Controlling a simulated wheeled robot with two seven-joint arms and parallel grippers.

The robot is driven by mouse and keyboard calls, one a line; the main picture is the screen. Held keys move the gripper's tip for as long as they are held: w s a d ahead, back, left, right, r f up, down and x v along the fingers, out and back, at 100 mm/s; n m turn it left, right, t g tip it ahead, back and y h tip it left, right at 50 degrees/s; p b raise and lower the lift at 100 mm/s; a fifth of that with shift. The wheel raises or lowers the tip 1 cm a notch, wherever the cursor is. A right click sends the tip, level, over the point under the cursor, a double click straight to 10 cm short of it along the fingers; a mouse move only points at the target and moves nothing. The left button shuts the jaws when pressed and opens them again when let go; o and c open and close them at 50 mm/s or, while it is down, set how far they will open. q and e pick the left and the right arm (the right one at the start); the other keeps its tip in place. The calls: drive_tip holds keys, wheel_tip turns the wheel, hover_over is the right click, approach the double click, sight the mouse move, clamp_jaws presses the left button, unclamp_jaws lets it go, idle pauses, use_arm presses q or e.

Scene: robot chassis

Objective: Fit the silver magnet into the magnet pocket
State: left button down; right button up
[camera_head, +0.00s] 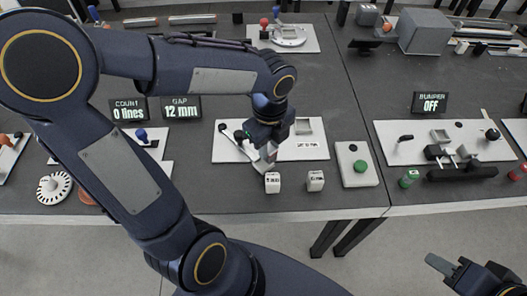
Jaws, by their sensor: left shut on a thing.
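My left gripper (268,156) points down over the front of a white board (228,154). It is shut on a small silver-grey piece (261,167), mostly hidden by the fingers; I cannot tell for sure that it is the silver magnet. Just below the fingertips stands a white labelled cube (272,183); I cannot tell whether they touch. A square grey frame (304,127) sits on the board right of the gripper; I cannot tell whether it is the magnet pocket. My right gripper (440,265) is at the lower right, away from the table; its opening is unclear.
A second white labelled cube (316,181) stands near the table's front edge. A green button sits on a pale box (359,179) to the right. Displays (181,108) stand at the left. A board with black parts (400,147) lies further right.

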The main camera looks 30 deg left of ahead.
use_arm(q)
drive_tip(key=shift+w+a+f, duration=0.15)
drive_tip(key=shift+a+f, duration=0.35)
drive_tip(key=shift+f, duration=0.2)
drive_tip(key=f, duration=0.1)
drive_tip(key=a+f, duration=0.1)
drive_tip(key=f, duration=0.1)
drive_tip(key=shift+w+f+b, duration=0.1)
drive_tip(key=shift+b, duration=0.25)
drive_tip(key=shift+d+f, duration=0.1)
drive_tip(key=shift+f, duration=0.35)
drive_tip(key=c, duration=1.2)
unclamp_jaws()
drive_tip(key=shift+f, duration=0.1)
drive_tip(key=shift+o, duration=0.2)
drive_tip(key=shift+r, duration=0.2)
